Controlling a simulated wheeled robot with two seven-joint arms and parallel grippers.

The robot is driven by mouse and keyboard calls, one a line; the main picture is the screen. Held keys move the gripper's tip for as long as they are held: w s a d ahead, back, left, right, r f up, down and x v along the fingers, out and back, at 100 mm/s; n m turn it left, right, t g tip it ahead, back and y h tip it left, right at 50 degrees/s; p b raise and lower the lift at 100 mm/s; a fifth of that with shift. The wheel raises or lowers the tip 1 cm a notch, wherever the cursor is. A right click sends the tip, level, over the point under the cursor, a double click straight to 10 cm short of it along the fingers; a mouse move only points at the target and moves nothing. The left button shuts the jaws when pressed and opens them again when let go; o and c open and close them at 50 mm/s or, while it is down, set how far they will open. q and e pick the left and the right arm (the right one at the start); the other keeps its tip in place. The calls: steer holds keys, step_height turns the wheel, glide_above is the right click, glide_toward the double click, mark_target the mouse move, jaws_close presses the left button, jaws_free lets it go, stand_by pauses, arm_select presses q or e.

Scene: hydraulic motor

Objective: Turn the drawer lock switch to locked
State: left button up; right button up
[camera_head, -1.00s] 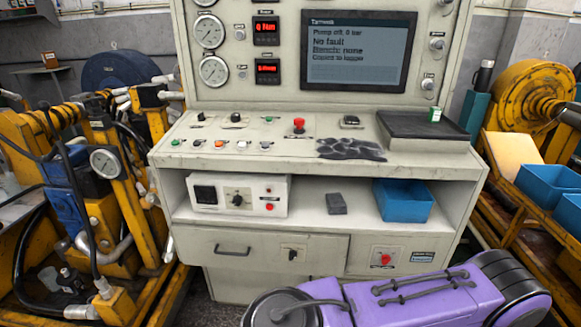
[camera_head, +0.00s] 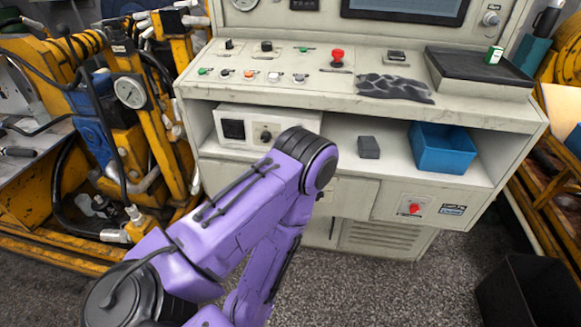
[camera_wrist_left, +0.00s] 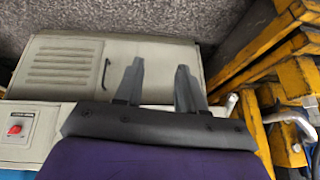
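The drawer front (camera_head: 350,195) is under the shelf of the grey console, partly covered by my purple left arm. The drawer lock switch is hidden behind this arm in the head view, and I cannot see it in the left wrist view. My left gripper (camera_wrist_left: 158,84) shows in the left wrist view, with its two fingers apart and nothing between them. It is in front of the console's lower part, near the lower cabinet door (camera_wrist_left: 155,55) with its dark handle. The head view does not show the left gripper. My right gripper is in neither view.
A red button panel (camera_head: 414,207) is right of the drawer; it also shows in the left wrist view (camera_wrist_left: 17,130). A control box (camera_head: 240,128), a blue bin (camera_head: 442,150) and a grey block (camera_head: 369,147) are on the shelf. Yellow machinery (camera_head: 150,110) stands close at the left.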

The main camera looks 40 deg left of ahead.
arm_select(q)
steer(key=w+f+m+t+y+b, duration=0.1)
steer(key=w+f+m+t+b, duration=0.3)
steer(key=w+b, duration=0.75)
steer(key=m+t+y+b, duration=0.45)
steer(key=t+b, duration=0.25)
steer(key=b, duration=0.4)
glide_toward(319, 200)
steer(key=b+x, duration=0.2)
steer(key=x, duration=0.6)
steer(key=shift+w+a+r, duration=0.1)
steer(key=shift+w+a, duration=0.1)
steer(key=shift+w, duration=0.15)
steer(key=shift+w+a, duration=0.15)
steer(key=shift+w, duration=0.15)
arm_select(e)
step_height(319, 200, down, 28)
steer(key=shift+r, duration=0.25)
arm_select(q)
jaws_close()
